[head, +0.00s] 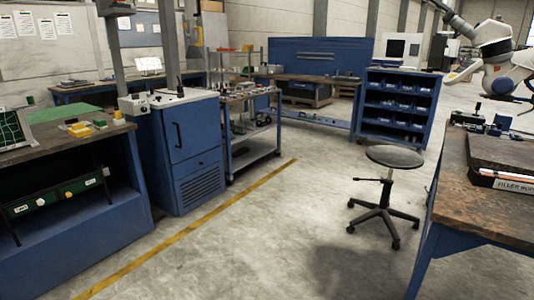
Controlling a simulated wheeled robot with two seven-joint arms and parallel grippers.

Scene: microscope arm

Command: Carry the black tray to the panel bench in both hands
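Neither of my grippers is in view. No thing here is surely the black tray. A dark flat slab (508,152) lies on the wood-topped bench (462,200) at the right edge, and I cannot tell whether it is the tray. At the left edge stands a blue bench (95,225) with a dark top. A green circuit-like panel (14,130) and small yellow blocks (80,129) are on it. I cannot tell for sure that this is the panel bench. A green bar with white labels (62,192) runs across its dark open front.
A stool (394,157) stands on the floor left of the right bench. A blue cabinet (188,150) and a shelf cart (250,130) stand beyond the left bench. A white robot arm (495,55) is at upper right.

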